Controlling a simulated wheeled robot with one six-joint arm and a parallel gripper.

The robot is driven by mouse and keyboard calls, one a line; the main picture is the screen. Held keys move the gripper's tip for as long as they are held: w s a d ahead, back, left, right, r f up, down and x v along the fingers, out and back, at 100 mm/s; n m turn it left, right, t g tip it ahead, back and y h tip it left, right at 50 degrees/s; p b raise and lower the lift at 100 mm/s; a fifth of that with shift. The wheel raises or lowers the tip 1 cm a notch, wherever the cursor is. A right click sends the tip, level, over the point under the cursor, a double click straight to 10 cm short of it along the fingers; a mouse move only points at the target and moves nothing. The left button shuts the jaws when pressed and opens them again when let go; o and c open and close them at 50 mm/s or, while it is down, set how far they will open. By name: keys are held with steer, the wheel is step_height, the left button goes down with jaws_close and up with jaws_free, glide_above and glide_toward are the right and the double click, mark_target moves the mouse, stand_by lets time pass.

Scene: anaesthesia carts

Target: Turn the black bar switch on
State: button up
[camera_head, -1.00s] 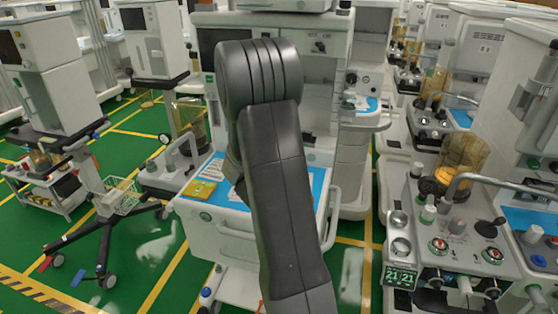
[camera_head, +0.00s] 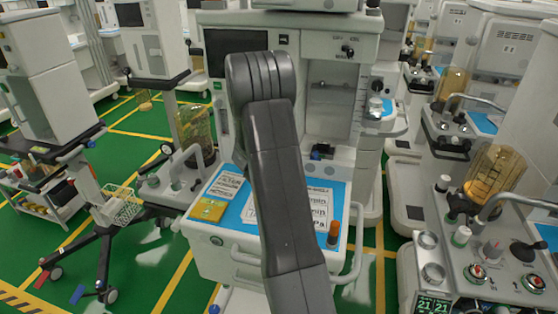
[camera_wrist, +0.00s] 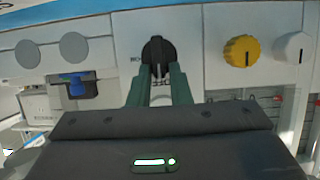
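In the wrist view, a black bar switch (camera_wrist: 157,50) sits on a round black dial on a pale panel, its bar about upright in the picture. My gripper (camera_wrist: 159,72) has two dark green fingers pointing at it. The fingertips are apart, one at each side of the switch's lower end, with a gap between them. I cannot tell whether they touch it. In the head view, my arm hides the gripper. A small black switch (camera_head: 347,50) shows on the upper panel of the middle cart; I cannot tell if it is the same one.
A yellow knob (camera_wrist: 241,50) and a white knob (camera_wrist: 293,47) are right of the switch. A blue part (camera_wrist: 76,88) is lower left. The middle cart's blue worktop (camera_head: 240,205) carries papers, a yellow packet and an orange-topped bottle (camera_head: 333,233). Another cart (camera_head: 465,255) stands close on the right.

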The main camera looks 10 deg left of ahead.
jaws_close()
steer(key=shift+d+f+b, duration=0.1)
steer(key=shift+f+b, duration=0.05)
steer(key=shift+b, duration=0.6)
steer(key=shift+f+m+b, duration=0.1)
steer(key=shift+m+b, duration=0.2)
steer(key=shift+b, duration=0.15)
steer(key=m+y+b, duration=0.1)
steer(key=b, duration=0.4)
steer(key=d+m+y+b, duration=0.1)
steer(key=b, duration=0.4)
steer(key=shift+f+m, duration=0.3)
steer(key=shift+m, duration=0.1)
steer(key=m+y+b, duration=0.1)
steer(key=b, duration=0.4)
steer(key=m+t+y+b, duration=0.1)
steer(key=m+b, duration=0.1)
steer(key=b, duration=0.4)
steer(key=d+m+y+b, duration=0.1)
steer(key=b, duration=0.5)
steer(key=shift+f+m, duration=0.3)
steer(key=shift+f, duration=0.1)
steer(key=m+b, duration=0.1)
steer(key=b, duration=0.2)
steer(key=shift+t, duration=0.3)
steer(key=shift+r+b, duration=0.1)
steer(key=shift+b, duration=0.45)
steer(key=shift+r+m+y+b, duration=0.15)
steer(key=shift+m+y+b, duration=0.25)
steer(key=shift+b, duration=0.2)
